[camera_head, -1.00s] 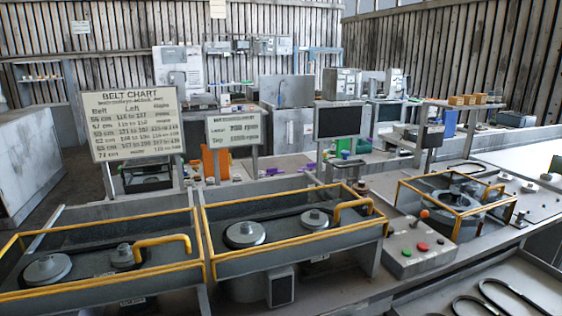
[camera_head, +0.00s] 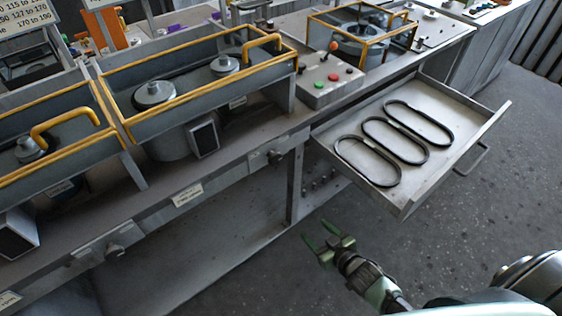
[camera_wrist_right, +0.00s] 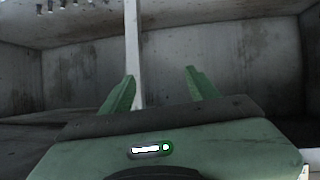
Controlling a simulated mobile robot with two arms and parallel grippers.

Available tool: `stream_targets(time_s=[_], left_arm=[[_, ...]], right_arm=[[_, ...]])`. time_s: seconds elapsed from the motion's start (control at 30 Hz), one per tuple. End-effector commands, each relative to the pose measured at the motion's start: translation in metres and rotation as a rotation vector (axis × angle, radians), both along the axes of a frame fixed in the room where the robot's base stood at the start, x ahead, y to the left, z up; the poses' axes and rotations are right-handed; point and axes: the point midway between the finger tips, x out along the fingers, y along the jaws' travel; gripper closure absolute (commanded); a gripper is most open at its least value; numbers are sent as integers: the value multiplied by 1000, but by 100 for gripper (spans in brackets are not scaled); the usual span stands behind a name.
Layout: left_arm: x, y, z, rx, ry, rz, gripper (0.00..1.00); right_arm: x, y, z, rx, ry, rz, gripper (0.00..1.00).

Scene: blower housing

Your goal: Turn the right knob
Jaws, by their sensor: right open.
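The right knob (camera_head: 273,157) is a small dark knob on the front rail of the workbench, below the right-hand belt housing. Another knob (camera_head: 114,250) sits further left on the same rail. My right gripper (camera_head: 319,233) is over the floor in front of the bench, below and right of the right knob, and apart from it. Its two green fingers are spread and empty. In the right wrist view the open fingers (camera_wrist_right: 158,80) point toward the space under the bench, and no knob is recognisable there. My left gripper is not in view.
An open drawer (camera_head: 483,150) with black belts juts out right of the right knob, above and right of my gripper. A bench leg (camera_head: 294,185) stands near the knob. A control box (camera_head: 325,82) with coloured buttons sits on the bench. The floor (camera_head: 235,262) in front is clear.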

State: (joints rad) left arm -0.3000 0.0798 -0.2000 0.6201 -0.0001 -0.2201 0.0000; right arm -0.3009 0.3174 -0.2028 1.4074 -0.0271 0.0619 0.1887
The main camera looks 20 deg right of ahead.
Motion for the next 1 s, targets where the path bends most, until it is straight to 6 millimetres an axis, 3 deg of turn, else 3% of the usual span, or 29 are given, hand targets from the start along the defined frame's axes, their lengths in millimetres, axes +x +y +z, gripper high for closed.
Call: stream_targets(time_s=[0.03, 0.1, 0.2, 0.3, 0.43, 0.8, 1.0], left_arm=[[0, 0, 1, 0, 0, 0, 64], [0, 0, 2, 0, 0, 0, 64], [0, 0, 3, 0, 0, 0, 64], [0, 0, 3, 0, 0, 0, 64], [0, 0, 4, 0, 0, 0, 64], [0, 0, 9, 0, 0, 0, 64], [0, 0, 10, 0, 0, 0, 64]], right_arm=[[21, 8, 49, 23, -107, 34, 40], [38, 20, 105, 55, -227, 75, 40], [48, 35, 166, 93, -350, 124, 40], [50, 44, 199, 115, -417, 155, 40], [56, 49, 213, 126, -445, 167, 40], [109, 68, 213, 124, -444, 165, 40], [123, 73, 212, 124, -442, 165, 40]])
